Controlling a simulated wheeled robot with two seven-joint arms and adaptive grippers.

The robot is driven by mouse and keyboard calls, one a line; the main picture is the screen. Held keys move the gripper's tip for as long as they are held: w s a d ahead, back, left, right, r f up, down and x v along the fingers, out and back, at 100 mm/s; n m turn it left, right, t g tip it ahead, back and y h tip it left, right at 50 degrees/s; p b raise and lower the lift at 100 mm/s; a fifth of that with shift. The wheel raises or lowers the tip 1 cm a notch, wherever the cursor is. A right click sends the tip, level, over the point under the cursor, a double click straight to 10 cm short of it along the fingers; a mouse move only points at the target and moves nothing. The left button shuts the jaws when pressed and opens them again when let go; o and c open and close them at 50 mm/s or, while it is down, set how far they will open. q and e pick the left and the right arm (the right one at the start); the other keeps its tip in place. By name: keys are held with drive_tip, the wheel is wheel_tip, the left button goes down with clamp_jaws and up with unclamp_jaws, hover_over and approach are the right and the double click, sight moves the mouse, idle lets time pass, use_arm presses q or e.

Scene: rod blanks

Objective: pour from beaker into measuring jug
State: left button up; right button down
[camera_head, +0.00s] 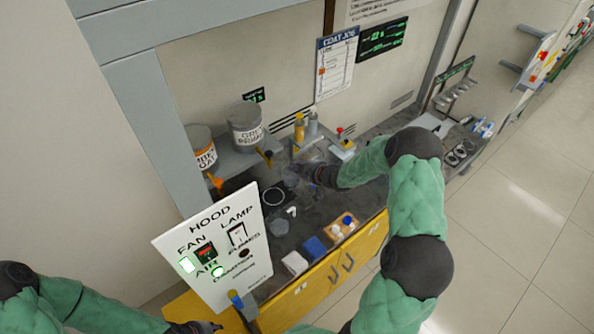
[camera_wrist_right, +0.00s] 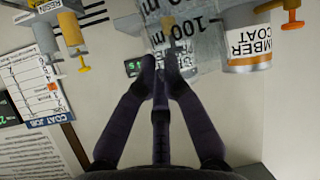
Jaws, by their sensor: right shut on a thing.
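My right gripper (camera_head: 298,171) is shut on a clear vessel, which I take to be the beaker. In the wrist view the fingers (camera_wrist_right: 163,68) close on its near side, and this transparent vessel (camera_wrist_right: 186,32) shows "100 m" marks, upside down in that view. In the head view it is faint and partly hidden by the gripper; I cannot tell its tilt or contents. A clear vessel (camera_head: 277,222) with a pale handle, probably the measuring jug, stands on the dark bench, nearer the front than my right gripper. My left gripper (camera_head: 195,327) is at the bottom edge, its jaws unclear.
A hood panel (camera_head: 214,252) stands front left.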

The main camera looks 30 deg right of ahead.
sight(284, 179)
drive_tip(key=shift+s+a+f+b, duration=0.1)
drive_tip(key=shift+s+b, duration=0.05)
drive_tip(key=shift+b, duration=0.45)
drive_tip(key=n+b, duration=0.1)
drive_tip(key=b, duration=0.3)
drive_tip(key=a+h+b, duration=0.1)
drive_tip(key=b, duration=0.3)
drive_tip(key=shift+s+a+f+n+t+h, duration=0.2)
drive_tip(key=shift+a+f+n+t+h, duration=0.1)
drive_tip(key=shift+f+n+t, duration=0.1)
drive_tip(key=b, duration=0.2)
drive_tip(key=a+n+h+b, duration=0.1)
drive_tip(key=b, duration=0.2)
drive_tip(key=shift+s+f, duration=0.2)
drive_tip(key=shift+s, duration=0.05)
drive_tip(key=shift+s+a+r+n+t+h+b, duration=0.15)
drive_tip(key=shift+a+n+t+h+b, duration=0.25)
drive_tip(key=shift+b, duration=0.3)
drive_tip(key=shift+s+a+r+n+t+h+p, duration=0.15)
drive_tip(key=shift+a+r+n+t+h+p, duration=0.1)
drive_tip(key=shift+a+n, duration=0.2)
drive_tip(key=shift+s+a+r+n+t+h+p, duration=0.15)
drive_tip(key=shift+a+n+t+p, duration=0.1)
drive_tip(key=shift+a+n, duration=0.2)
drive_tip(key=shift+s+a+r+n+h, duration=0.1)
drive_tip(key=shift+a+n+h, duration=0.2)
drive_tip(key=shift+a+n, duration=0.15)
drive_tip(key=shift+d, duration=0.1)
